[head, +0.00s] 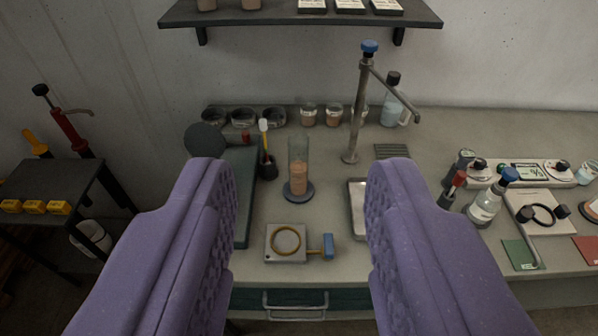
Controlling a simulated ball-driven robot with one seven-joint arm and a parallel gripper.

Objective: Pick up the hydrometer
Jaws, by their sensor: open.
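My gripper (298,172) is open and empty. Its two purple fingers are wide apart in the foreground, with the stem and cylinder showing between them, farther off.
A metal post with a blue knob (370,47) rises right of the cylinder. A square plate with a brass ring (286,240) lies nearer, above a drawer handle (295,306). Bottles (486,205) crowd the right bench. A dark shelf (300,20) hangs above; a side table (55,180) stands left.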

